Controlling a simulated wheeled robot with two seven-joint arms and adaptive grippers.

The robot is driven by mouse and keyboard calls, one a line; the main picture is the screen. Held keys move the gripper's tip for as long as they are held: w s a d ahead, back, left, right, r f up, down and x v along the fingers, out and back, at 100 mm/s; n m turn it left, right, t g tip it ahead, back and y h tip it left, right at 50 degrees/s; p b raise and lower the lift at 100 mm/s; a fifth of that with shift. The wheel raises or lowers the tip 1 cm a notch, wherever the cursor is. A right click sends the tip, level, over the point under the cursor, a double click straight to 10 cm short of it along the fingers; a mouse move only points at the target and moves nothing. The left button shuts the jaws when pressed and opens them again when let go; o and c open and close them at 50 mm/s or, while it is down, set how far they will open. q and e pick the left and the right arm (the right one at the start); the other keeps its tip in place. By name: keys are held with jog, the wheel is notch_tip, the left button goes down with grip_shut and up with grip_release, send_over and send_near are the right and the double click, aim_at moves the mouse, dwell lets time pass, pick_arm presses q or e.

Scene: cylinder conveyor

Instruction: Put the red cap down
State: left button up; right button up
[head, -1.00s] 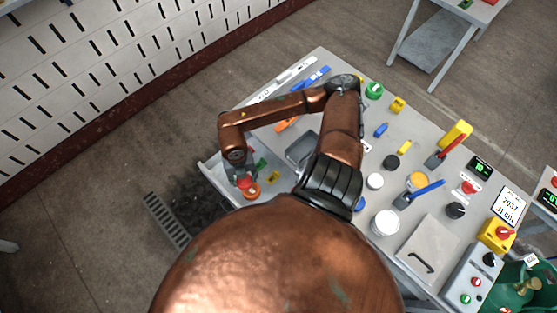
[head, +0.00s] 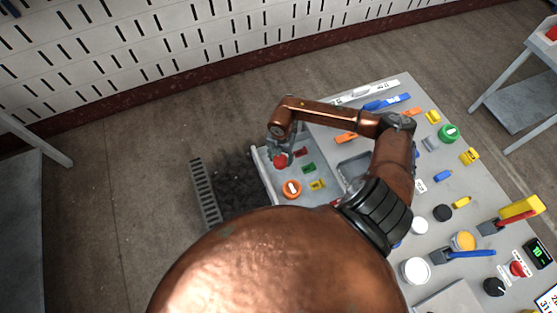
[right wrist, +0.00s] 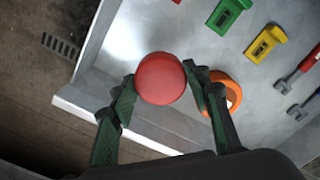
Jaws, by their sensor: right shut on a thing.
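The red cap (right wrist: 160,78) is between the two green fingers of my right gripper (right wrist: 158,92) in the right wrist view, and the gripper is shut on it. In the head view the red cap (head: 281,161) shows just below the right gripper (head: 280,155), over the left end of the grey table (head: 262,172). I cannot tell whether the cap touches the surface. An orange ring-shaped cap (head: 291,189) lies close by; it also shows in the right wrist view (right wrist: 233,101), beside the right finger. My left gripper is not in view.
Green (right wrist: 228,13) and yellow (right wrist: 265,43) pieces lie near the orange cap. A raised rim (right wrist: 88,108) runs along the table's edge. Bare surface shows left of the red cap in the wrist view. A floor grate (head: 205,195) lies beyond the table.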

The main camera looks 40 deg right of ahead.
aim_at(278, 160)
jog(key=w+f, duration=0.2)
jog(key=shift+w+d+f, duration=0.15)
jog(key=shift+d+f, duration=0.2)
jog(key=shift+w+f, duration=0.1)
jog(key=shift+f, duration=1.55)
jog(key=shift+b, duration=0.3)
jog(key=o, duration=0.9)
jog(key=shift+f, duration=0.1)
jog(key=shift+o, duration=0.2)
notch_tip(278, 160, up, 12)
jog(key=shift+r+p, duration=0.15)
jog(key=shift+p, duration=0.3)
